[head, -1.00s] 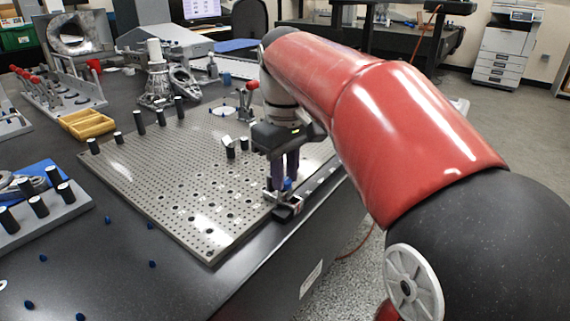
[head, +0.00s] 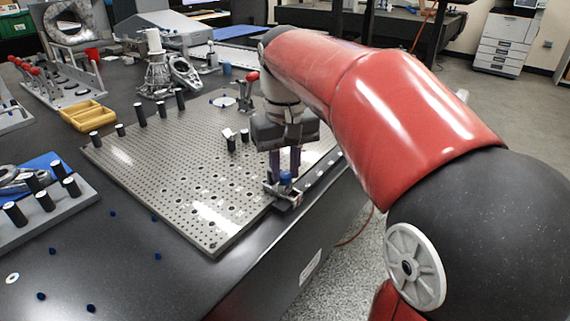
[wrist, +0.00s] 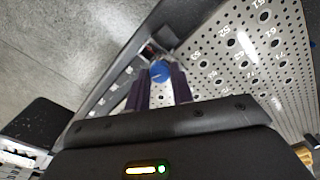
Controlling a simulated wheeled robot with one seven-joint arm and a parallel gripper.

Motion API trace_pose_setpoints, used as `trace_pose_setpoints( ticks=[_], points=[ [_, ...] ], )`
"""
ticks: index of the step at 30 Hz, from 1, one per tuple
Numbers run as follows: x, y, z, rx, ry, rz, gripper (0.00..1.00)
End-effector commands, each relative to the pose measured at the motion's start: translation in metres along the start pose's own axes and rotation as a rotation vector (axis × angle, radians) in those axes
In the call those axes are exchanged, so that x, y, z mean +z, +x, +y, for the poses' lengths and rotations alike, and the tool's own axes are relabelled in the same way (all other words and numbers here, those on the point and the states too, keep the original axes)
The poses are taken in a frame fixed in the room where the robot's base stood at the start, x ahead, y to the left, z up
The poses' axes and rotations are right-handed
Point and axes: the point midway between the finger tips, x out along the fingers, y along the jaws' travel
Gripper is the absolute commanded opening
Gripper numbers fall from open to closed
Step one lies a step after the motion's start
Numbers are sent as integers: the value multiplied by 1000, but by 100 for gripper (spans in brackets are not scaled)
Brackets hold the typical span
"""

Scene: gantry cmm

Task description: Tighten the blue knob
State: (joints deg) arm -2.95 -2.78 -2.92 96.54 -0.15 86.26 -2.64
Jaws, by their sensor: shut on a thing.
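The blue knob (head: 286,177) sits on a small metal fixture (head: 284,194) at the near right edge of the perforated plate. It also shows in the wrist view (wrist: 160,71) as a round blue cap with a pale mark, at the far end of the fingers. My gripper (head: 285,172) points down over the fixture with its two purple fingers on either side of the knob. It is shut on the knob; the exact finger contact is partly hidden.
The perforated plate (head: 190,172) has several black posts standing along its far and left edges. A red-handled clamp (head: 246,92) stands behind my gripper. A yellow tray (head: 90,115) and a rack of black posts (head: 45,212) lie to the left. Small blue pieces are scattered on the dark table in front.

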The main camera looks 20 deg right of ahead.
Motion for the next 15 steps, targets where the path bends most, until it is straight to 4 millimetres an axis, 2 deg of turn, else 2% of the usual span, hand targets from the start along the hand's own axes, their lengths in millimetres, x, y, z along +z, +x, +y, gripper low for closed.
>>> trace_pose_setpoints(
  ticks=[7, 8, 12, 15],
  points=[
    [0, -1, 0, 0, -1, 3, 0],
    [0, -1, 0, 0, -1, 3, 27],
    [0, 0, 0, 0, -1, 2, 45],
    [0, 0, 0, 0, -1, 1, 45]
  ],
)
